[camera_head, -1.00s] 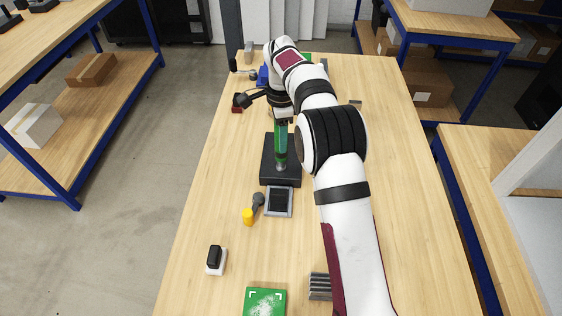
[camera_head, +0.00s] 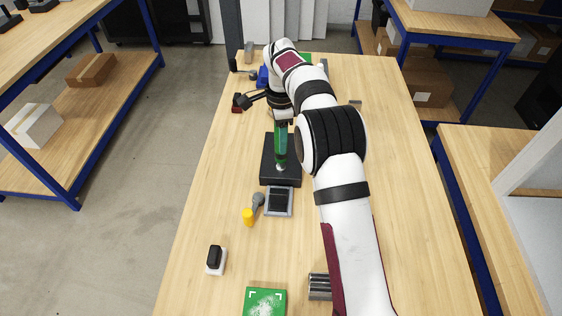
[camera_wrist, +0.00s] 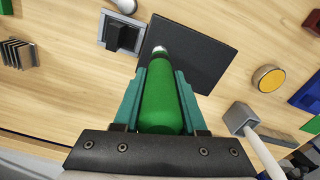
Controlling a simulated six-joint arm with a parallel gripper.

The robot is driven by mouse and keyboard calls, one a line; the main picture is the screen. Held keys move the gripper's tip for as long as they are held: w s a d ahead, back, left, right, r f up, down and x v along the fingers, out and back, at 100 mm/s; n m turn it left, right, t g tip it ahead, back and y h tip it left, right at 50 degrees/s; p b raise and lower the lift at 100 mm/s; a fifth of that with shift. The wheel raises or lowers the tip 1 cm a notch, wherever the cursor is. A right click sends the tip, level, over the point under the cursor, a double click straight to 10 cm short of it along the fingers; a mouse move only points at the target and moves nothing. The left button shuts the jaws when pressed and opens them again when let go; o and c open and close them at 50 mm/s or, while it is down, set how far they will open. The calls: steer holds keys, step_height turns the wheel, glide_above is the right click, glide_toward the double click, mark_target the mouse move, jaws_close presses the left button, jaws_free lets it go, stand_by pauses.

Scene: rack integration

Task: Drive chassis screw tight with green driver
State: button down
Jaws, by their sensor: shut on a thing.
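The green driver (camera_head: 281,141) stands upright in the head view, its lower end over the black chassis (camera_head: 268,176). In the wrist view the driver's green handle (camera_wrist: 162,106) lies between the two teal fingers of my gripper (camera_wrist: 160,98), which is shut on it.
A black-and-white switch (camera_head: 215,259) and a green board (camera_head: 265,301) sit nearer.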

stand_by(0.3)
steer(key=shift+r, duration=3.5)
steer(key=s+d+r+n, duration=1.2)
steer(key=s+d+n, duration=0.1)
steer(key=d+n, duration=0.1)
steer(key=shift+s+r+n, duration=0.25)
steer(key=shift+r+n, duration=0.15)
steer(key=shift+n, duration=0.1)
